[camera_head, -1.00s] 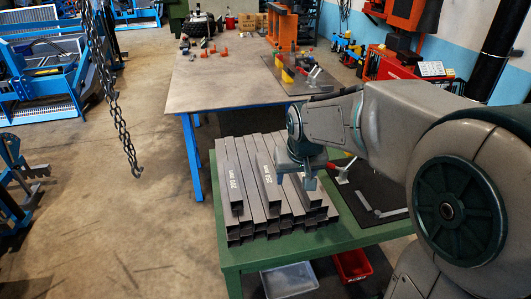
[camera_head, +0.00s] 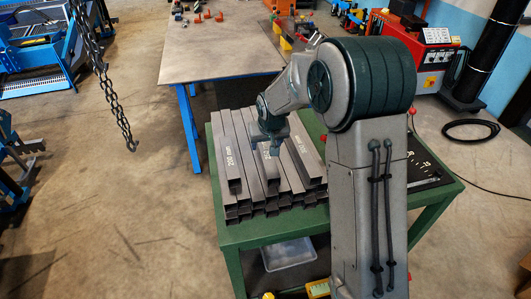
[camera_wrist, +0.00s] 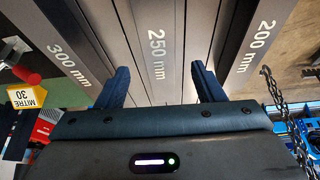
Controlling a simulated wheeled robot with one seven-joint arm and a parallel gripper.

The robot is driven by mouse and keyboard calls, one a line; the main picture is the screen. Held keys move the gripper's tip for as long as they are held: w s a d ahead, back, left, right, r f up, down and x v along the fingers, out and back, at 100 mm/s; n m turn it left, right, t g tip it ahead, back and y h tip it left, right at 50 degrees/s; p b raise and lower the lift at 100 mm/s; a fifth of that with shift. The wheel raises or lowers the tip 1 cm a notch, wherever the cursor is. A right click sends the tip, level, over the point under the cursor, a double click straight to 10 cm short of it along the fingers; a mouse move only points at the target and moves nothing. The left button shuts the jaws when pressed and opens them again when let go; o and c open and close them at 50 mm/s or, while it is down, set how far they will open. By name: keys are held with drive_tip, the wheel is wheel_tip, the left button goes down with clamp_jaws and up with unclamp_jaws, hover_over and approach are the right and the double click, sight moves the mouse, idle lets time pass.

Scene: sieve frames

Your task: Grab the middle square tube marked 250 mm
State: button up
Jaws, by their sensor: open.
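The middle square tube (camera_head: 272,172) is grey steel and lies on top of the stack, with its marking partly hidden by my gripper in the head view. In the wrist view, this tube (camera_wrist: 157,30) is plainly marked 250 mm. My gripper (camera_head: 268,142) is over it. In the wrist view, my gripper (camera_wrist: 160,72) is open, with one blue finger on each side of the tube's line. Whether the fingers are beside the tube or still above it I cannot tell.
The 200 mm tube (camera_wrist: 245,55) and 300 mm tube (camera_wrist: 72,62) lie on either side on the stack. The green table (camera_head: 228,233) holds the stack. A chain (camera_head: 112,95) hangs to the left. A larger worktable (camera_head: 222,60) stands behind.

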sight(265, 149)
drive_tip(key=shift+p+x, duration=0.9)
drive_tip(key=shift+x, duration=2.05)
drive_tip(key=shift+s, duration=0.1)
clamp_jaws()
